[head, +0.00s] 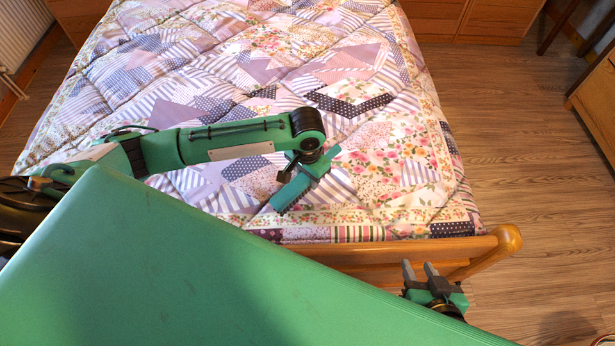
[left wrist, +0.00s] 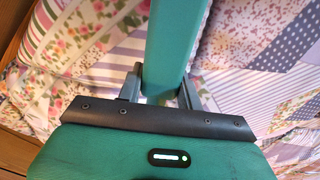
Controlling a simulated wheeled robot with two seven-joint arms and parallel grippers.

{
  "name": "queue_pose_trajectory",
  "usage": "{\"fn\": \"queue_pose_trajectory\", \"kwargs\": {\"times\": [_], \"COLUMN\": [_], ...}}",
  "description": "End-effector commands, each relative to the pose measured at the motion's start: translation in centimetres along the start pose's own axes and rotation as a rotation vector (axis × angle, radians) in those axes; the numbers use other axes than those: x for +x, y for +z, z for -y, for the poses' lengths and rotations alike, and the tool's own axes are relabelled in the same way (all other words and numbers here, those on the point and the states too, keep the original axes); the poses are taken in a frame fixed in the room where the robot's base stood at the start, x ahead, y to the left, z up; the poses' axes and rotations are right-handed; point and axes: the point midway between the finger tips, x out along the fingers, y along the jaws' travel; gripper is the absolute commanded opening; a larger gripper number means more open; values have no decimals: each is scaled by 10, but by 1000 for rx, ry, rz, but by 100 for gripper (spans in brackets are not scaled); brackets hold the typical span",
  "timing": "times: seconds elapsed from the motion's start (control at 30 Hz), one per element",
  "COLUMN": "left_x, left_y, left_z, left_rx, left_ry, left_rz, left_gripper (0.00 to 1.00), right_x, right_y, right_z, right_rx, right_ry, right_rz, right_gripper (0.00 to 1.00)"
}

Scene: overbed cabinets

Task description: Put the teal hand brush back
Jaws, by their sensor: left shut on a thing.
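The teal hand brush (head: 289,194) is a plain teal bar in the head view, held over the patchwork bed near its foot end. My left gripper (head: 287,170) is shut on it. In the left wrist view the brush (left wrist: 174,45) runs up between the two grey fingers of the left gripper (left wrist: 160,88) and past the top edge. I cannot tell whether the brush touches the quilt. My right gripper (head: 421,271) is open and empty, near the bed's footboard.
The bed (head: 385,150) has a patchwork quilt and a wooden footboard (head: 470,246) with a rounded post. Wooden cabinets (head: 487,18) stand at the far end, and a wooden chest (head: 597,103) stands at the right. The wood floor (head: 515,130) right of the bed is clear.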

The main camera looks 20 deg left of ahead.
Motion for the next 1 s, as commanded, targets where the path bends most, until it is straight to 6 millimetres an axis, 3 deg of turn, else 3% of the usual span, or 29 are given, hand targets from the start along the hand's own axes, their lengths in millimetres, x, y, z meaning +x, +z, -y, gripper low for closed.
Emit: {"fn": "queue_pose_trajectory", "kwargs": {"times": [0.4, 0.43, 0.53, 0.93, 1.0], "left_x": [5, 5, 5, 4, -5], "left_y": [0, 0, 0, 0, 0], "left_z": [0, 0, 0, 0, 0], "left_rx": [0, 0, 0, 0, 1], "left_ry": [1, 1, 1, 0, 0], "left_rz": [0, -1, -1, -1, -2], "left_gripper": [18, 40, 58, 58, 58], "right_x": [-1, -1, -1, 1, -2], "right_y": [-1, 0, 0, -1, -2], "right_z": [-1, -2, -2, -1, 1], "right_rx": [-1, -1, -1, 0, 1], "right_ry": [2, 4, 4, 1, 0], "right_rz": [6, 10, 10, -8, 5], "right_gripper": [36, 36, 36, 36, 36]}}
